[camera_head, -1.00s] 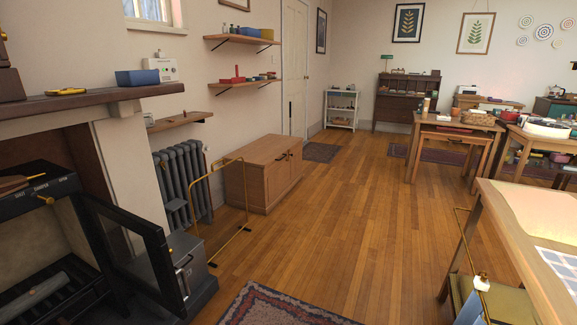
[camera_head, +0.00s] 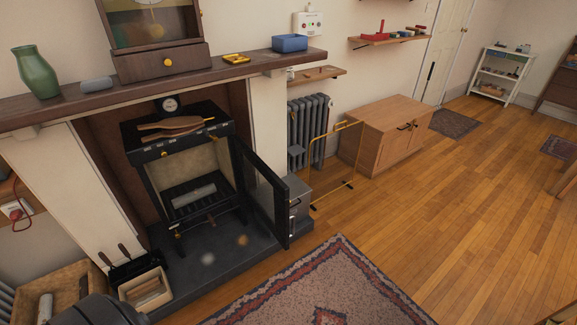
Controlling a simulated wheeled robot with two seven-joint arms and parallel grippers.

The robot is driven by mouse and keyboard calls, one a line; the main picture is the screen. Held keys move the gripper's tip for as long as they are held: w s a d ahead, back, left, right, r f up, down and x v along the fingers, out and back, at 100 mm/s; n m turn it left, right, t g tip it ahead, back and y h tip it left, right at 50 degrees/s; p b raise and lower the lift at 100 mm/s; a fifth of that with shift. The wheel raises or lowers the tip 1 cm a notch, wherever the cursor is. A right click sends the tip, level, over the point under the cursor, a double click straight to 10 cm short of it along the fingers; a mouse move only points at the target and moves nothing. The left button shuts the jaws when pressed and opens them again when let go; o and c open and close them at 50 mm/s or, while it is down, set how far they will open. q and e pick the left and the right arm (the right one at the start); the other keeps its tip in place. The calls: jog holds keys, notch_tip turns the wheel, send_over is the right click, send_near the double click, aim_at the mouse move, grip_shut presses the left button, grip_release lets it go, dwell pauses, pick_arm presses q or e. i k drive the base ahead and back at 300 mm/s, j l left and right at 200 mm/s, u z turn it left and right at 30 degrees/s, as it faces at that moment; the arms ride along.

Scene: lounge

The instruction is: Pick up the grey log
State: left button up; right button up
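A light grey log (camera_head: 193,194) lies on the grate inside the black stove (camera_head: 160,153), whose glazed door (camera_head: 265,192) stands open to the right. Another grey, rounded, log-like piece (camera_head: 96,84) lies on the mantel shelf (camera_head: 150,80), between the green vase and the clock. A pale log (camera_head: 45,307) stands in a wooden crate (camera_head: 65,283) at the lower left. I cannot tell for sure which of these is the grey log. Neither of my grippers shows; a dark part at the bottom left edge seems to be my arm.
A small box of split wood (camera_head: 145,288) sits by the hearth (camera_head: 225,255), beside a black tool stand (camera_head: 130,262). A patterned rug (camera_head: 325,285) lies in front. A brass rail (camera_head: 338,165) and wooden cabinet (camera_head: 385,135) stand right. Open floor lies at right.

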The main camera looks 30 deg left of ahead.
aim_at(198, 194)
jog(key=i+u, duration=0.1)
jog(key=u, duration=0.35)
jog(key=l+u, duration=0.15)
jog(key=u, duration=0.3)
jog(key=i+l+u, duration=0.1)
jog(key=u, duration=0.35)
jog(key=l+u, duration=0.15)
jog(key=u, duration=0.3)
jog(key=i+l+u, duration=0.1)
jog(key=l+u, duration=0.35)
jog(key=l, duration=0.65)
jog(key=k+l+u, duration=0.1)
jog(key=l+u, duration=0.3)
jog(key=l, duration=0.7)
jog(key=i+l, duration=0.3)
jog(key=i, duration=0.2)
jog(key=i+l, duration=0.3)
jog(key=i, duration=0.15)
jog(key=j+u, duration=0.15)
jog(key=j, duration=0.4)
jog(key=i+j+u, duration=0.1)
jog(key=j, duration=0.4)
jog(key=j+u, duration=0.15)
jog(key=j, duration=0.4)
jog(key=i+j+u, duration=0.1)
jog(key=j, duration=0.4)
jog(key=i, duration=0.05)
